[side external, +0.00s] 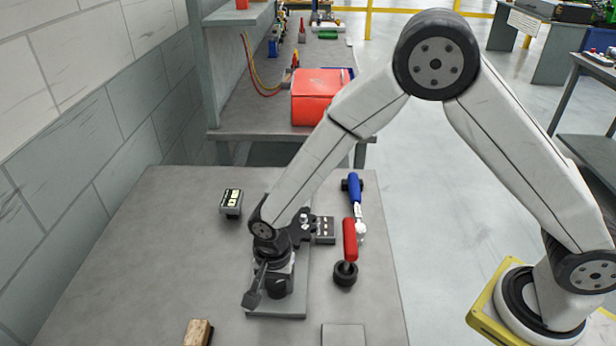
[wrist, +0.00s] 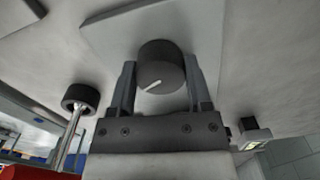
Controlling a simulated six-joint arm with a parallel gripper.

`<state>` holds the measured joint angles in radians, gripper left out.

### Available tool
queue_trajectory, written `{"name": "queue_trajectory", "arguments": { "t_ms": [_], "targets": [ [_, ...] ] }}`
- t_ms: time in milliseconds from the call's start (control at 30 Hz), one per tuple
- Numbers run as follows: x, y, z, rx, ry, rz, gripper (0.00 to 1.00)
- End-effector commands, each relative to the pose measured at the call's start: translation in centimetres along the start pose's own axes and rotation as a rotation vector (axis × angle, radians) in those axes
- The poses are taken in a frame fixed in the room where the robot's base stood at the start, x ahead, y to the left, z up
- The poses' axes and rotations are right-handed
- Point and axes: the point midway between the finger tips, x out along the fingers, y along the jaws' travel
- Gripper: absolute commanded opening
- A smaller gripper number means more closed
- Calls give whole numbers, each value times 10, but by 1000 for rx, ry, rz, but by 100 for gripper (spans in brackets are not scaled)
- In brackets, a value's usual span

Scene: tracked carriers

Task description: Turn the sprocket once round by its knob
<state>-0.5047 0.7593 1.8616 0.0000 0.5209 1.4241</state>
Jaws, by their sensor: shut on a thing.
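The knob (wrist: 161,68) is a dark round cap with a white pointer line, seen in the wrist view. It stands over a flat grey plate (wrist: 108,28). My gripper (wrist: 160,64) has one finger on each side of the knob and is shut on it. In the side view my gripper (side external: 277,268) is low over the grey plate (side external: 278,311) on the table. There the knob is hard to tell from the dark gripper parts.
Right of my gripper lie a red-handled roller (side external: 350,240) and a blue-handled tool (side external: 354,187). A small grey block (side external: 231,203) stands behind left. A wooden block (side external: 198,332) and a grey square (side external: 343,335) are at the front. The left of the table is clear.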

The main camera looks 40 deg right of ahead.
Motion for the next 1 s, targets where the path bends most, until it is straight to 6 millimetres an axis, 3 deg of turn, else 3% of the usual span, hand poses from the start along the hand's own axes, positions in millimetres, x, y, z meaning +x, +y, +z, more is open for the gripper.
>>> {"name": "queue_trajectory", "arguments": {
  "t_ms": [1000],
  "targets": [
    [0, 2, -1, -964, 0, 0, 5]
  ]
}}
